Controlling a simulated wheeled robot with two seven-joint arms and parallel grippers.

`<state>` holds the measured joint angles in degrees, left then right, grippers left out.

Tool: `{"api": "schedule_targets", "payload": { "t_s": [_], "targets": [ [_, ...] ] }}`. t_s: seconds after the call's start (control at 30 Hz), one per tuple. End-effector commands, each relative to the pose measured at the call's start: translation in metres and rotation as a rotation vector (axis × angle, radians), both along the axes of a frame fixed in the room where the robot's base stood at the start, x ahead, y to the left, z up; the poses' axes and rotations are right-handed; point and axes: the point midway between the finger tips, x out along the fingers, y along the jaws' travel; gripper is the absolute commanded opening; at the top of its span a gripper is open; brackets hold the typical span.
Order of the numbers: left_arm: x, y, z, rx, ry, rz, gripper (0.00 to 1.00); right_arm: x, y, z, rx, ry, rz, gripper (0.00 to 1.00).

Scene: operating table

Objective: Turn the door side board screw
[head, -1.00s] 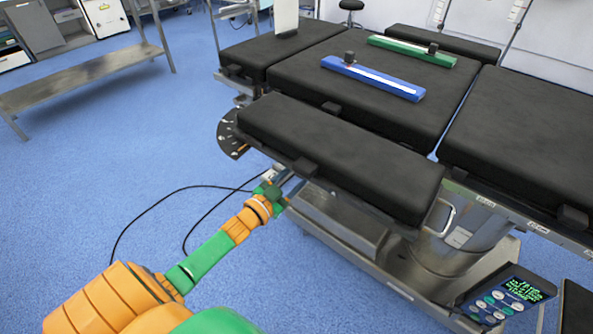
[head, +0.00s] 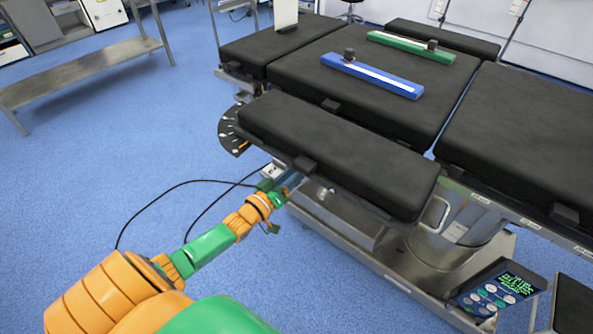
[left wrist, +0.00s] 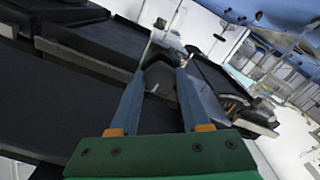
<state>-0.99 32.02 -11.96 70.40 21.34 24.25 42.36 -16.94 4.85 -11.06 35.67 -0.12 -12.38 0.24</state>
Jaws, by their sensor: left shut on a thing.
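The side board (head: 335,150) is a long black pad along the near edge of the operating table. My left gripper (head: 282,188) reaches in from the left at its underside, near its left end. In the left wrist view the two blue fingers of my left gripper (left wrist: 160,70) are closed around a dark rounded knob (left wrist: 158,78), which looks like the screw. In the head view the screw is hidden by the gripper and the board edge. My right gripper is in neither view.
A blue bar (head: 372,76) and a green bar (head: 411,47) lie on the table pads. A dark dial plate (head: 232,132) sticks out left of the board. A control panel (head: 500,291) is at the lower right. Black cables (head: 165,192) run beside my arm. Blue floor is free at left.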

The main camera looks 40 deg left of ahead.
Motion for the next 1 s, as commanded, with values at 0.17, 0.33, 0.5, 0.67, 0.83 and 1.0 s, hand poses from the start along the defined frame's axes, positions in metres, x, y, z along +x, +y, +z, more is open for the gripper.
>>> {"api": "schedule_targets", "payload": {
  "t_s": [0.17,0.33,0.5,0.67,0.83,1.0],
  "targets": [
    [-0.0002,-0.0001,-0.0005,-0.082,0.008,-0.001,0.00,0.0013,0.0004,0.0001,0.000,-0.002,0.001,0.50],
    [-0.0002,-0.0003,-0.0007,-0.131,0.012,-0.001,0.00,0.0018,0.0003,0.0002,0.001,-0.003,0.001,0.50],
    [-0.0002,-0.0004,-0.0008,-0.154,0.015,0.000,0.00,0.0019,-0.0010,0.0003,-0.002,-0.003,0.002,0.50],
    [-0.0002,-0.0005,-0.0009,-0.159,0.015,-0.001,0.00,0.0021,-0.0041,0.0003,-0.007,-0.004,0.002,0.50],
    [-0.0002,-0.0005,-0.0009,-0.159,0.015,0.000,0.00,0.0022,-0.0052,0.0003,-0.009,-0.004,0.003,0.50],
    [-0.0002,-0.0005,-0.0006,-0.158,0.014,-0.001,0.71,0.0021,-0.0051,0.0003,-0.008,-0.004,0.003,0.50]
  ]
}}
